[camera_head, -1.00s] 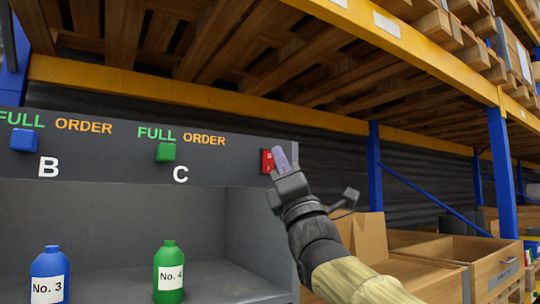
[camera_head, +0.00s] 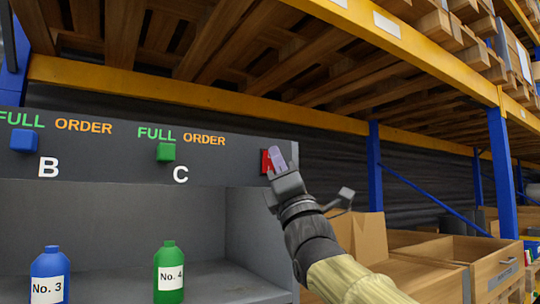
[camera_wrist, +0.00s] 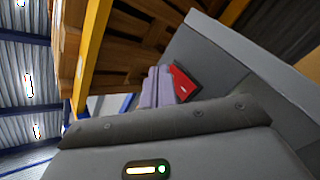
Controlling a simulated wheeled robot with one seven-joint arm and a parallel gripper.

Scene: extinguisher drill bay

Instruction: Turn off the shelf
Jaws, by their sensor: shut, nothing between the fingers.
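The shelf (camera_head: 100,165) is a grey unit with a dark front panel marked B and C. A red switch (camera_head: 265,162) sits at the right end of that panel. My gripper (camera_head: 277,158) is shut and empty, its pale purple fingertips in front of the switch and covering much of it. In the wrist view the shut fingers (camera_wrist: 158,86) lie right beside the red switch (camera_wrist: 182,82). I cannot tell whether they touch it, or which way the switch is set.
A blue bottle (camera_head: 48,275) and a green bottle (camera_head: 169,272) stand in the shelf's bays. A blue button (camera_head: 24,140) and a green button (camera_head: 166,152) are on the panel. Cardboard and wooden boxes (camera_head: 440,255) are at the right. A yellow rack beam (camera_head: 330,122) passes above.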

